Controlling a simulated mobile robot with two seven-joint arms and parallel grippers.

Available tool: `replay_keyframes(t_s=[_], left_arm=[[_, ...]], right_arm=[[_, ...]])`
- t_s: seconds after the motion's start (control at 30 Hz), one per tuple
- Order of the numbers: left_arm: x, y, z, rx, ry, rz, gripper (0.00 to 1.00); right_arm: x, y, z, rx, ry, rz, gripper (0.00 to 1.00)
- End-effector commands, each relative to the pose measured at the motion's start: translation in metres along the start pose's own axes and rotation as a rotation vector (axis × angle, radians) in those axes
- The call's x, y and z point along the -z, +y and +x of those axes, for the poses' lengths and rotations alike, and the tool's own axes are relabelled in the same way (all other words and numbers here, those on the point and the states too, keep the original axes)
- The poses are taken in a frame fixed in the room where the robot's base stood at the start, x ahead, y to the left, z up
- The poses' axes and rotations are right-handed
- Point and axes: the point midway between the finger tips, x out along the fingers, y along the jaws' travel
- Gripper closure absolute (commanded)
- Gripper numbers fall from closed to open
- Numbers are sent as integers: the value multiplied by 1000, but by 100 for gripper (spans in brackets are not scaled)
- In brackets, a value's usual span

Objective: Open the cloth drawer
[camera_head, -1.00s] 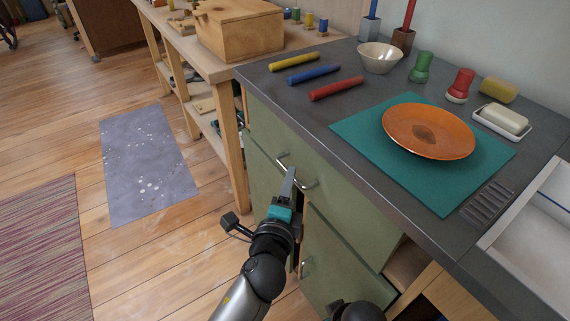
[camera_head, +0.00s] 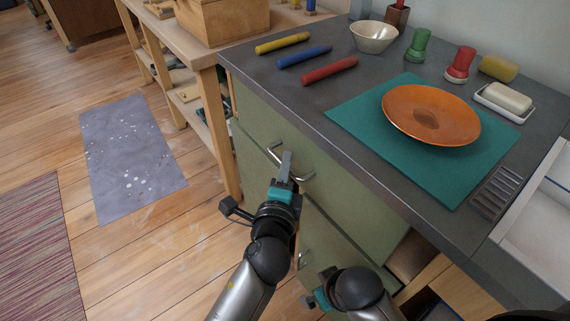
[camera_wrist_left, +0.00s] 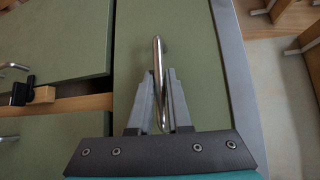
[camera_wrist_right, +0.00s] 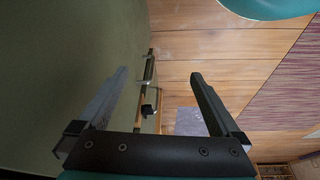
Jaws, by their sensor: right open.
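A green cabinet front under the dark counter has an upper panel (camera_head: 345,192) with a metal bar handle (camera_head: 306,178). My left gripper (camera_head: 285,158) is at this handle. In the left wrist view the handle (camera_wrist_left: 158,75) runs between the two fingers (camera_wrist_left: 160,85), which are close together around it. A lower green front has its own metal handle (camera_head: 302,260). My right gripper (camera_head: 320,298) is low by the lower front, partly hidden by my own arm. In the right wrist view its fingers (camera_wrist_right: 158,75) are wide apart with nothing between them. No label shows which drawer holds cloth.
On the counter (camera_head: 305,105) are a teal mat (camera_head: 350,122), an orange plate (camera_head: 430,115), a bowl (camera_head: 373,38) and coloured sticks (camera_head: 304,56). A wooden bench (camera_head: 200,50) adjoins on the left. The floor in front has a speckled grey mat (camera_head: 130,155).

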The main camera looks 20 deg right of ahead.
Motion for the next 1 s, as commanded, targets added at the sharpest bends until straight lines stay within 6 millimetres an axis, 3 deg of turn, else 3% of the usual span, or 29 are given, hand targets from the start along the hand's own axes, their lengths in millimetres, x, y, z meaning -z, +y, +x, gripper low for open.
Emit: replay_keyframes(t_s=[0.13, 1.0], left_arm=[[0, 0, 0, 0, 0, 0, 100], [-1, 0, 0, -1, -1, 1, 100]], right_arm=[[0, 0, 0, 0, 0, 0, 0], [0, 0, 0, 1, 0, 0, 0]])
